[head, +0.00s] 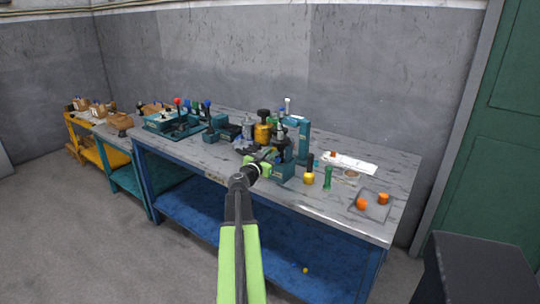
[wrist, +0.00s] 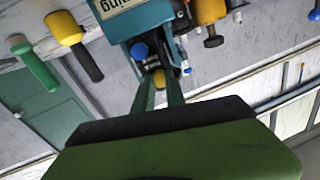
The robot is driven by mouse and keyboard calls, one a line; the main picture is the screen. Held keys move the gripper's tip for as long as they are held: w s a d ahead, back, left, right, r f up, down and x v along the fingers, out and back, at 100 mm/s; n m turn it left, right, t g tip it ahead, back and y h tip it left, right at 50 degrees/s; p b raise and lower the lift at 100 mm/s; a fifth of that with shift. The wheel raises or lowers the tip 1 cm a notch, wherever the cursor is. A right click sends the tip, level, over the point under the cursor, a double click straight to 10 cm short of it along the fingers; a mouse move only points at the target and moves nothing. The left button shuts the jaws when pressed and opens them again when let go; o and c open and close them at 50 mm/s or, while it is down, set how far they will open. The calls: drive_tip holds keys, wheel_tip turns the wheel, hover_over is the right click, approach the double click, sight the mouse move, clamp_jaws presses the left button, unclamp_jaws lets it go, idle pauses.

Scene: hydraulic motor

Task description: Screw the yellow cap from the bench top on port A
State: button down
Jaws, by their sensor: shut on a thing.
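My gripper (wrist: 160,88) is shut on the yellow cap (wrist: 158,78), which shows as a small yellow patch between the fingertips in the wrist view. The fingers point at the teal motor block (wrist: 148,20), right by its dark front; I cannot tell whether the cap touches port A or sits in it. A blue cap (wrist: 139,50) is on the block, just beside the fingertips. In the head view, my gripper (head: 266,168) is at the teal block (head: 283,172) near the bench's front edge, and the yellow cap cannot be made out there.
A yellow-headed tool (head: 309,179) and a green-handled tool (head: 327,178) stand right of the block. Orange knobs (head: 362,203) sit on a grey mat at the right. Teal fixtures (head: 180,122) fill the left. A small yellow thing (head: 305,270) lies low, below the bench top.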

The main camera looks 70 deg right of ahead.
drive_tip(key=shift+d, duration=0.15)
idle(0.8)
drive_tip(key=c, duration=1.5)
unclamp_jaws()
drive_tip(key=shift+a, duration=0.2)
drive_tip(key=n, duration=1)
drive_tip(key=shift+w, duration=0.1)
drive_tip(key=shift+c, duration=0.5)
